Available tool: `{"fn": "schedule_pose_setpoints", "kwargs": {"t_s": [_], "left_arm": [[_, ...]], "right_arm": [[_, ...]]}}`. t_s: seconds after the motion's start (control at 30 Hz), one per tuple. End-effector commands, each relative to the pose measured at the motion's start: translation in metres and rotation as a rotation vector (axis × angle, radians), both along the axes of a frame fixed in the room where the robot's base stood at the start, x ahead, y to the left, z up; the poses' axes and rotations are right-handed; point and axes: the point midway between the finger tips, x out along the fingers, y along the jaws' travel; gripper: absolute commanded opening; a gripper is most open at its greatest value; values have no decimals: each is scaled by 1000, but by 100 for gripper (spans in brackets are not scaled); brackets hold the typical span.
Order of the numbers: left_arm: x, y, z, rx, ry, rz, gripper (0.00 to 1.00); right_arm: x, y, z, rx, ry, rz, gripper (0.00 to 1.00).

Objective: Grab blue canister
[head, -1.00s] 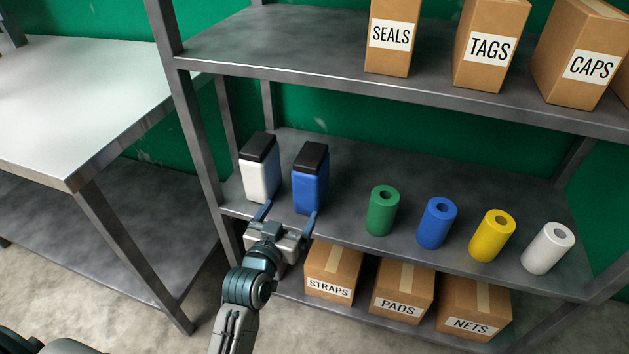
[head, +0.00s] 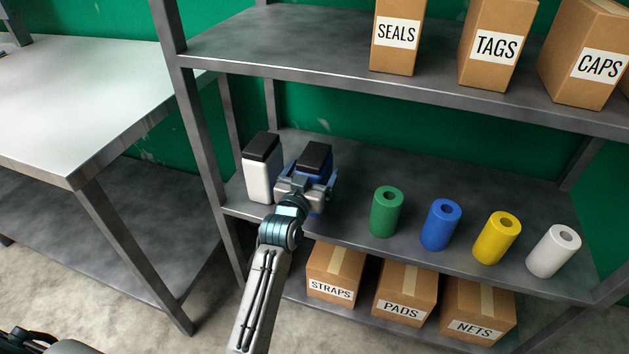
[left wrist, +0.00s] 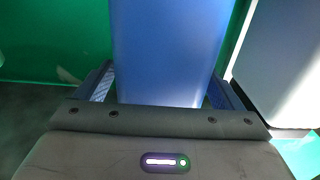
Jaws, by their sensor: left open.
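The blue canister (head: 318,158) with a black lid stands upright on the middle shelf, partly hidden behind my left gripper (head: 309,181). In the left wrist view the blue canister (left wrist: 168,50) rises between the two fingers of my left gripper (left wrist: 163,90). The fingers are open, one on each side of the canister, and a small gap shows beside them. The white canister (head: 259,180) with a black lid stands just left of the blue one. It also shows at the right edge of the left wrist view (left wrist: 285,65).
Green (head: 386,212), blue (head: 440,225), yellow (head: 496,238) and white (head: 553,251) rolls stand right on the same shelf (head: 360,165). Labelled boxes stand above and below. A shelf post (head: 195,130) is at left, beside a table (head: 80,90).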

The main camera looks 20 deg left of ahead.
Motion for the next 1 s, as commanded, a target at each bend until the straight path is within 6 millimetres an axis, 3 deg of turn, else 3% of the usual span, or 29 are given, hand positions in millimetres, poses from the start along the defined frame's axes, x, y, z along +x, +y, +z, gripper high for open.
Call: {"fn": "schedule_pose_setpoints", "kwargs": {"t_s": [0.27, 0.6, 1.0], "left_arm": [[4, 0, 0, 1, 0, 0, 89], [4, 0, 0, 0, 0, 0, 24], [4, 0, 8, 0, -4, 1, 22]], "right_arm": [[3, 0, 3, -1, -19, -2, 0], [3, 0, 3, -1, -16, -1, 0], [1, 0, 3, -2, -3, 1, 0]]}}
